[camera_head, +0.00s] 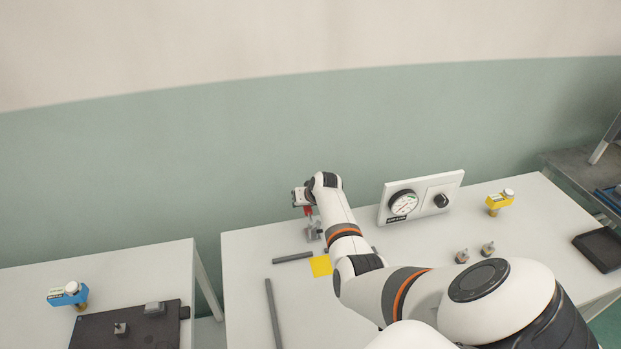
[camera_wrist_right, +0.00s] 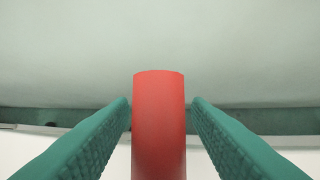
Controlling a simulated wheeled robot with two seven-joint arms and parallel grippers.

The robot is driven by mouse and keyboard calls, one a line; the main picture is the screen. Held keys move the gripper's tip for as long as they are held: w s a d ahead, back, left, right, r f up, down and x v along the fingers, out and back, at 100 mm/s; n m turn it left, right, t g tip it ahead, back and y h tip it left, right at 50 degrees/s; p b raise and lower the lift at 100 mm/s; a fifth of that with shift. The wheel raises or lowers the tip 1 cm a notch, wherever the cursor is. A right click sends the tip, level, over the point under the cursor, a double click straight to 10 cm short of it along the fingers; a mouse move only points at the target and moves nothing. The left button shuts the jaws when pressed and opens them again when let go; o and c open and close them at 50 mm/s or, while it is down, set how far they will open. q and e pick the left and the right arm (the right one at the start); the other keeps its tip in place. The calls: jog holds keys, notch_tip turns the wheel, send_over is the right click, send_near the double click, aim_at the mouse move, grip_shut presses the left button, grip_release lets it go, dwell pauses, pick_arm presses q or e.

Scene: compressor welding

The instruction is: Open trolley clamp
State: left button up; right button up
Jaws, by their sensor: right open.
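The clamp (camera_head: 314,231) is a small grey metal piece on the white table, near its back edge. Its red handle (camera_head: 308,211) stands up at the end of my right arm. In the right wrist view the handle (camera_wrist_right: 158,130) is a thick red upright cylinder in the middle. My right gripper (camera_head: 301,197) is at the handle. Its two green ribbed fingers are open, one on each side of the handle, with narrow gaps near the tips. The lower part of the clamp is partly hidden by my arm. My left gripper is not in view.
A gauge panel (camera_head: 449,188) stands right of my arm. A yellow valve block (camera_head: 498,201), small metal fittings (camera_head: 487,249) and a dark tray (camera_head: 600,247) are further right. Dark bars (camera_head: 273,314) and a yellow square (camera_head: 320,266) lie on the table. A side table (camera_head: 130,262) is left.

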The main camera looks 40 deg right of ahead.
jog(key=p+v, duration=0.1)
jog(key=v, duration=1)
jog(key=shift+s+f, duration=0.1)
jog(key=shift+f, duration=0.05)
dwell(0.5)
